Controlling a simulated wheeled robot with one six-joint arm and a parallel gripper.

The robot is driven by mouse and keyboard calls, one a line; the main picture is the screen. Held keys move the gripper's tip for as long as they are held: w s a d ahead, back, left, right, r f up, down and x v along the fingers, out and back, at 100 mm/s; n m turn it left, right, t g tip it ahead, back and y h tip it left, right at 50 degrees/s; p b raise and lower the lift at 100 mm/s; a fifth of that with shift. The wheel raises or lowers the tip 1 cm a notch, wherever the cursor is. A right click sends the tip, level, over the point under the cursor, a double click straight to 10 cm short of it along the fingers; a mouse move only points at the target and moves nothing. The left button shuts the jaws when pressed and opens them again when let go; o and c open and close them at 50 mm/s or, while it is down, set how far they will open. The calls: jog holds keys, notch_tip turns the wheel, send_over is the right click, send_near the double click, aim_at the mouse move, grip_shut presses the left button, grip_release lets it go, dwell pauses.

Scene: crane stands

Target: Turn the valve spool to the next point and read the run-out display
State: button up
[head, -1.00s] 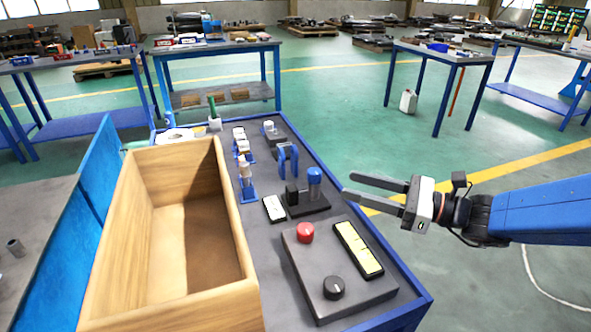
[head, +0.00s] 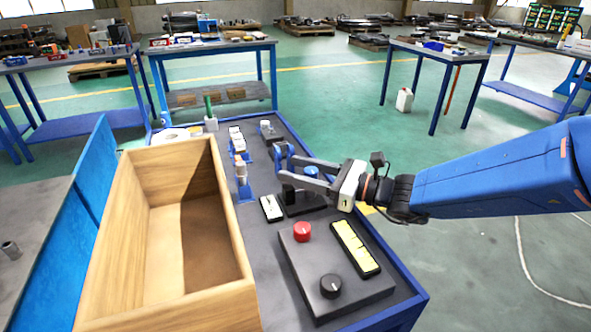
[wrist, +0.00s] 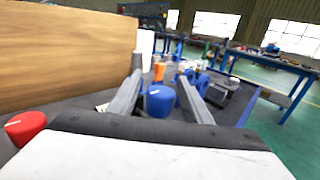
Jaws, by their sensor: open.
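My gripper (head: 284,166) is open, reaching in from the right over the bench with its fingers pointing left. A small white panel (head: 271,208), perhaps the display, lies left of the base; no reading is legible. I cannot tell for sure which part is the valve spool.
An open wooden crate (head: 236,205) stands left of the fixture. A control box with a red button (head: 302,231), black knob (head: 331,285) and yellow panel (head: 356,247) sits in front. Blue stands with white parts (head: 239,145) are behind left. A blue bracket (head: 281,150) is close to my fingertips.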

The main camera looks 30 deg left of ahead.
jog(key=shift+a, duration=0.3)
jog(key=shift+c, duration=0.7)
jog(key=c, duration=0.9)
jog(key=shift+g, duration=0.4)
